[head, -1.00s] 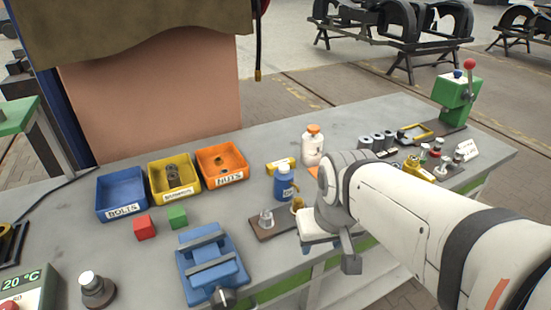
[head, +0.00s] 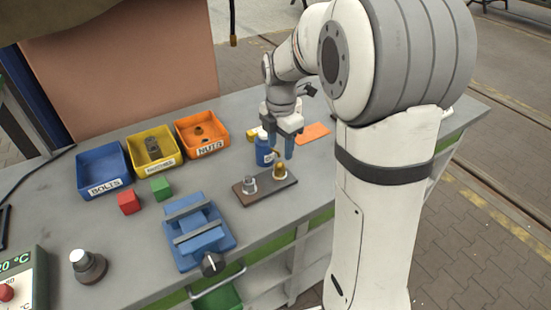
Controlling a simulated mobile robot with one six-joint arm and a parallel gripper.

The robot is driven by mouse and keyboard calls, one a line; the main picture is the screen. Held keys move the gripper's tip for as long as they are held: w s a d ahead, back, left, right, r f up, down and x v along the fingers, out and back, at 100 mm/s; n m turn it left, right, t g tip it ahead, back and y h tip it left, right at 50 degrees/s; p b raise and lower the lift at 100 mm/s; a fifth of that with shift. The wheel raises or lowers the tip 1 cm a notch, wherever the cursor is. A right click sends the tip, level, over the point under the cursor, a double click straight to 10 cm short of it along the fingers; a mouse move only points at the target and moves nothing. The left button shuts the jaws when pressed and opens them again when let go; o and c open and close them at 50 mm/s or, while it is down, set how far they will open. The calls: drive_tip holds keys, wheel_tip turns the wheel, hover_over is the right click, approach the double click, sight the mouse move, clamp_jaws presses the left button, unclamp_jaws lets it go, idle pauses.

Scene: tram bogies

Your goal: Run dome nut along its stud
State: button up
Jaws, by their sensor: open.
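A brown plate (head: 262,191) lies on the bench with two upright pieces on it. A silver piece (head: 249,184) stands at its left, and a brass-coloured, dome-topped piece (head: 279,171) stands at its right. It looks like the dome nut, but its stud and thread are too small to make out. The fingers partly cover a blue bottle (head: 263,154) just behind.
A blue vise (head: 198,233) stands front left of the plate. Red (head: 129,202) and green (head: 160,188) cubes and blue (head: 103,184), yellow (head: 138,144) and orange (head: 189,124) bins lie to the left. An orange sheet (head: 313,133) lies behind right.

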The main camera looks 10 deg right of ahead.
sight(280, 166)
drive_tip(key=shift+w+f, duration=0.15)
drive_tip(key=shift+f, duration=0.15)
wheel_tip(280, 166, down, 7)
drive_tip(key=shift+f, duration=0.15)
drive_tip(key=c, duration=0.9)
drive_tip(key=shift+a, duration=0.2)
drive_tip(key=shift+c, duration=0.3)
drive_tip(key=shift+d, duration=0.2)
drive_tip(key=shift+c, duration=0.2)
